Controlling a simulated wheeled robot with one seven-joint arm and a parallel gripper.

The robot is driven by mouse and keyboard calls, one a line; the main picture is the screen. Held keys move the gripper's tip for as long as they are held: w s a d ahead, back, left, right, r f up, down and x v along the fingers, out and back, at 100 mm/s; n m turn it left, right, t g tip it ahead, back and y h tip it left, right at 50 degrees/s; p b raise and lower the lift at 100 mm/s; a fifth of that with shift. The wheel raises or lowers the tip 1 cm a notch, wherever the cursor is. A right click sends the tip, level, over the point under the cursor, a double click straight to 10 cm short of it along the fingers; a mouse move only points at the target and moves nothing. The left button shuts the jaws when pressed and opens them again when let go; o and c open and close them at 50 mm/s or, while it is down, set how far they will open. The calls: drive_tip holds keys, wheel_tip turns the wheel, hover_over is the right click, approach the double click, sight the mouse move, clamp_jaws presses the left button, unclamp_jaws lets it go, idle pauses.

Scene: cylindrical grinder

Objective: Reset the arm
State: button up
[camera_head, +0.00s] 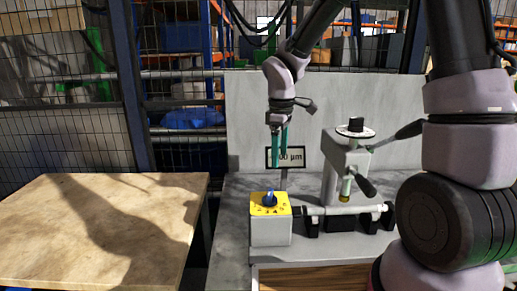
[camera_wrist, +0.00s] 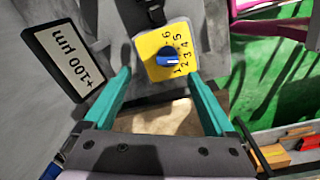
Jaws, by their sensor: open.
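My gripper (camera_head: 279,150) hangs from my arm above the grinder's control box in the head view, fingers pointing down. In the wrist view the two green fingers of my gripper (camera_wrist: 158,90) are apart with nothing between them. The yellow-topped box (camera_head: 270,204) with a blue knob (camera_head: 269,199) is below the fingertips, apart from them. In the wrist view the knob (camera_wrist: 168,60) sits among printed numbers on the yellow face (camera_wrist: 152,45). A sign (camera_wrist: 69,63) reading "+100 µm" stands beside it; in the head view my fingers partly cover the sign (camera_head: 292,157).
The grinder (camera_head: 345,165) with its levers and horizontal shaft stands right of the box on a grey table (camera_head: 235,225). A grey panel (camera_head: 245,120) rises behind. A bare wooden table (camera_head: 90,220) is at left. Wire fencing and shelves stand farther back.

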drive_tip(key=s+d+r+m+t+y, duration=0.1)
drive_tip(key=s+d+r+m+t, duration=0.2)
drive_tip(key=s+d+r+m, duration=0.4)
drive_tip(key=s+d+r+m+t+y, duration=0.1)
drive_tip(key=s+d+r+m+t, duration=0.2)
drive_tip(key=s+d+r+m, duration=0.4)
wheel_tip(320, 180, up, 7)
drive_tip(key=d+m, duration=0.2)
drive_tip(key=m, duration=0.1)
drive_tip(key=shift+s+t, duration=0.3)
